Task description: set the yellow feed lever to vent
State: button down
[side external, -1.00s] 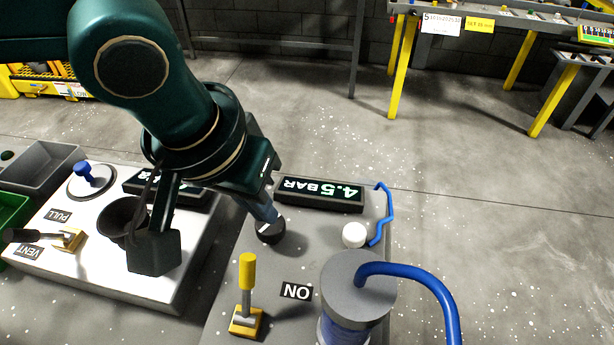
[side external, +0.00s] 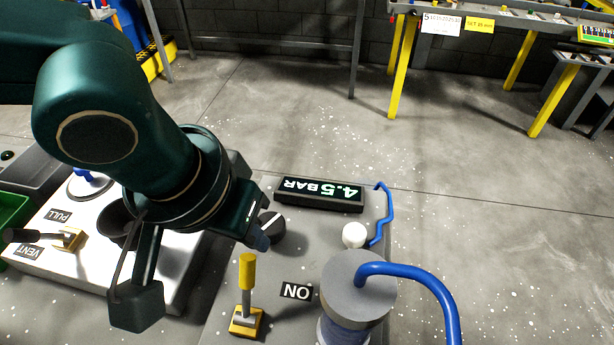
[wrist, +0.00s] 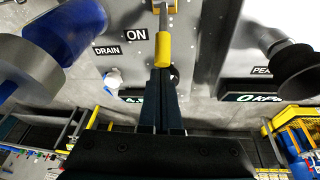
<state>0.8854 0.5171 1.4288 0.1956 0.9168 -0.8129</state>
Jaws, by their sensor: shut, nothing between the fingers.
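The yellow feed lever (side external: 248,272) stands upright on its yellow base (side external: 241,329) on the grey panel, beside the ON label (side external: 297,291). In the wrist view the lever's yellow handle (wrist: 163,48) lies just beyond the fingertips. My gripper (side external: 259,238) is shut and empty, its tips close to the top of the handle. In the wrist view the fingers (wrist: 160,73) are together; I cannot tell whether they touch the handle. No VENT label shows beside this lever; the VENT label (side external: 27,251) in view is by a black-handled lever.
A dark knob (side external: 271,228) stands right behind my fingertips. A 4.5 BAR display (side external: 319,194), a white button (side external: 354,235) and a grey-topped blue cylinder with a blue hose (side external: 425,279) stand on the same panel. A white panel (side external: 75,275) lies left.

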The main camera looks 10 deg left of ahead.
aim_at(253, 274)
jog(key=shift+s+r, duration=0.35)
jog(key=shift+s, duration=0.25)
jog(key=shift+s+r, duration=0.25)
jog(key=shift+s, duration=0.5)
jog(key=shift+s+r, duration=0.2)
jog(key=shift+s, duration=2.4)
jog(key=w+a+r, duration=0.6)
jog(key=a+r, duration=0.4)
jog(key=r, duration=0.1)
jog(key=shift+w, duration=0.1)
